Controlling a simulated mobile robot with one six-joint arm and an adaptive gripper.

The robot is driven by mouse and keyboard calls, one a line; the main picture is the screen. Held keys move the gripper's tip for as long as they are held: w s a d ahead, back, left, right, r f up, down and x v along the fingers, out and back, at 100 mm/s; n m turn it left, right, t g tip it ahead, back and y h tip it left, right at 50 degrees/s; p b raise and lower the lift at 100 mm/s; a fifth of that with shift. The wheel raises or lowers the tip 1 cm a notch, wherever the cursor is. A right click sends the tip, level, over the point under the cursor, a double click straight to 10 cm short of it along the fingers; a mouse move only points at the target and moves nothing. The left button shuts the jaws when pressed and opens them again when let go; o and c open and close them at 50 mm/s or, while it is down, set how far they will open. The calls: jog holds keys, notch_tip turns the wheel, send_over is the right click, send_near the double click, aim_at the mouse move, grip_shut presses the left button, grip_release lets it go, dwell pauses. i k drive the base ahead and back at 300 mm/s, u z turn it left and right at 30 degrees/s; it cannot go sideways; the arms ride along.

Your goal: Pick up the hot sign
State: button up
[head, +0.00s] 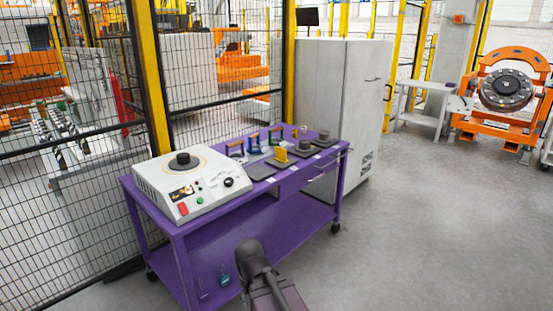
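A small yellow upright piece (282,156) stands on a dark flat pad on the purple cart (240,238), right of the white machine. It may be the hot sign, but it is too small to read any lettering. Part of my dark arm shows at the bottom centre, in front of the cart. My gripper's fingers cannot be made out in this view.
The white machine (207,192) with a black cylinder on top fills the cart's left end. Dark pads with round parts and handled tools crowd its right. A mesh fence (60,215) and grey cabinet (345,90) stand behind. Floor (430,220) to the right is clear.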

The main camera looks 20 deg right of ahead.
aim_at(281, 153)
jog(key=z, duration=0.05)
jog(key=i, duration=1)
jog(key=u, duration=0.05)
